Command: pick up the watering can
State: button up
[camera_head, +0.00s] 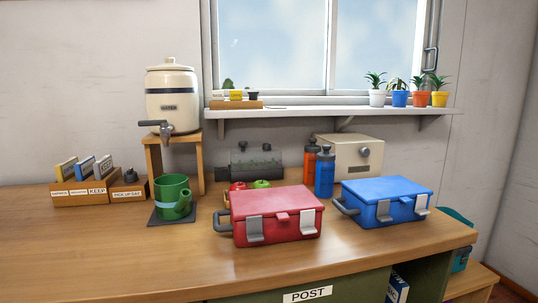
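I see nothing that I can clearly tell is a watering can. A teal object (459,217) shows at the right, partly hidden behind the end of the wooden counter; I cannot tell what it is. A dark green-grey cylindrical container (256,163) lies at the back of the counter, its lower part hidden behind nearer things. A green mug (173,194) stands upright on a dark mat, left of the middle. My gripper is not in view.
A red box (277,212) and a blue box (387,199) with latches stand on the wooden counter (120,255). A cream dispenser (171,98) stands on a wooden stand. Orange and blue bottles (325,172) stand behind the boxes. The counter's front left is clear.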

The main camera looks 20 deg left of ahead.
aim_at(173, 198)
jog(key=u, duration=1.7)
jog(key=k+u, duration=0.2)
jog(key=u, duration=0.25)
jog(key=i+j, duration=0.05)
